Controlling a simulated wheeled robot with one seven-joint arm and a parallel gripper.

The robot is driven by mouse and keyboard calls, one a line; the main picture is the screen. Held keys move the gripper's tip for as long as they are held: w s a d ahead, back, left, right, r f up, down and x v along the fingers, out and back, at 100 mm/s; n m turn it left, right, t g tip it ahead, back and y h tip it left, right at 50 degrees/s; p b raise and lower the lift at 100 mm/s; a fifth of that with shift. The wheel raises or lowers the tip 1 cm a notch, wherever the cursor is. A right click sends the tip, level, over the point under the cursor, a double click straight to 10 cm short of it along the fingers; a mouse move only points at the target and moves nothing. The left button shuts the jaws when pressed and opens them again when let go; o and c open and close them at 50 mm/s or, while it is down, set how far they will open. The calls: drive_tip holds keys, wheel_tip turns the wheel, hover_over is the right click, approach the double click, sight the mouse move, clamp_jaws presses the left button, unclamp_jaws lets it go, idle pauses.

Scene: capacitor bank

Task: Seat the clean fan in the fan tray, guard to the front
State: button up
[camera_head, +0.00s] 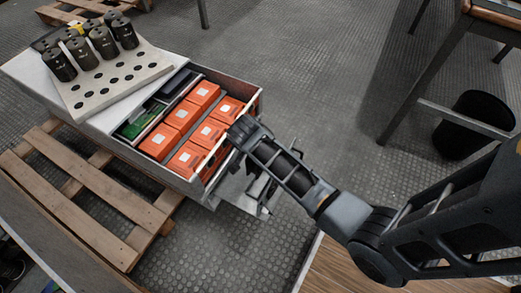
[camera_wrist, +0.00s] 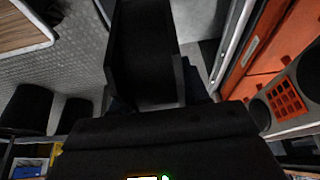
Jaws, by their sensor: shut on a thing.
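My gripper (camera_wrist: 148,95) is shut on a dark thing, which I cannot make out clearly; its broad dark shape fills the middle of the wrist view. In the head view my gripper (camera_head: 261,186) is low at the near right end of the open grey cabinet (camera_head: 172,181), largely hidden behind my own wrist. A grey tray-like part (camera_head: 245,203) sticks out low at that end, beside the gripper. In the wrist view a grey panel with round openings (camera_wrist: 287,105) shows an orange grid at the right. I cannot tell the fan's guard side.
Several orange boxes (camera_head: 183,116) fill the cabinet, beside a green board (camera_head: 140,121). A white holed plate (camera_head: 118,82) with several black cylinders (camera_head: 103,42) lies on top. A wooden pallet (camera_head: 95,195) is underneath. A black bin (camera_head: 474,125) stands at the right. The floor between is clear.

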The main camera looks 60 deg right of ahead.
drive_tip(key=shift+f+b, duration=4.1)
drive_tip(key=shift+f, duration=0.3)
drive_tip(key=shift+r+p, duration=0.1)
drive_tip(key=shift+p, duration=0.5)
drive_tip(key=shift+f+b, duration=1.6)
drive_tip(key=shift+f, duration=1.05)
drive_tip(key=o, duration=1.4)
drive_tip(key=shift+c, duration=0.2)
drive_tip(key=shift+p+v, duration=2)
drive_tip(key=shift+v, duration=1.9)
